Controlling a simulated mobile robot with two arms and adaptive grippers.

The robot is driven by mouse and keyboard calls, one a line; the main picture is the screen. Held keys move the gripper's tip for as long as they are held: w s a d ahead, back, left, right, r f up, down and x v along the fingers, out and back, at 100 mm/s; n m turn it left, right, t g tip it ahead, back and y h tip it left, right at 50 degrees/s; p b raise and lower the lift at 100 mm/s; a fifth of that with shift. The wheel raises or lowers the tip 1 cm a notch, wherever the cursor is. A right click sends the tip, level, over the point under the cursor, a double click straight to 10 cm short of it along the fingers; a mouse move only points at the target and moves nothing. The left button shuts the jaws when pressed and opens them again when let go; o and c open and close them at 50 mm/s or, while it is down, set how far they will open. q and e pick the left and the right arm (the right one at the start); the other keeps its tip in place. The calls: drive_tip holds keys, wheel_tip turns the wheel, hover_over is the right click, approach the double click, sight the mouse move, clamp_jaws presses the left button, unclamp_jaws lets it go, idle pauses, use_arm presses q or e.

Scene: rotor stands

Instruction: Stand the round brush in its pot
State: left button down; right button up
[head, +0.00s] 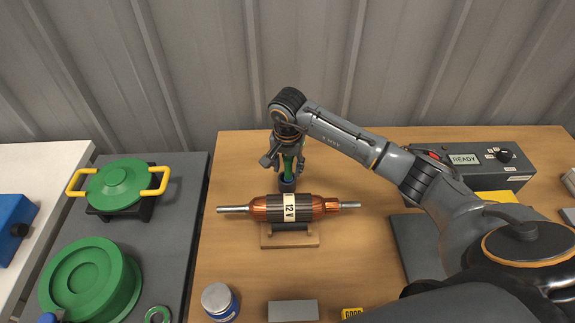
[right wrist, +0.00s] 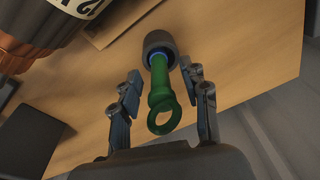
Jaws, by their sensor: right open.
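The round brush (head: 288,164) has a green handle ending in a ring and a blue collar. It stands in a small dark round pot (head: 287,184) behind the wound rotor; its lower end is hidden inside. In the right wrist view the brush (right wrist: 159,75) runs from the pot (right wrist: 156,42) toward the camera, ring nearest. My right gripper (head: 287,161) is above the pot, fingers pointing down. In the wrist view its open fingers (right wrist: 162,74) are on either side of the handle, with clear gaps. My left gripper is not in view.
A copper rotor marked 12 V (head: 290,207) lies on a wooden stand (head: 290,241) just in front of the pot. A grey READY box (head: 480,168) is at right. A silver-lidded jar (head: 219,299) and grey block (head: 293,310) are at the front. Bare table lies left of the pot.

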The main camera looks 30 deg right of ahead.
sight(288, 184)
wheel_tip(288, 184, up, 12)
drive_tip(key=s, duration=0.1)
drive_tip(key=shift+s+a, duration=0.15)
drive_tip(key=shift+a, duration=0.15)
drive_tip(key=shift+f, duration=0.1)
idle(0.6)
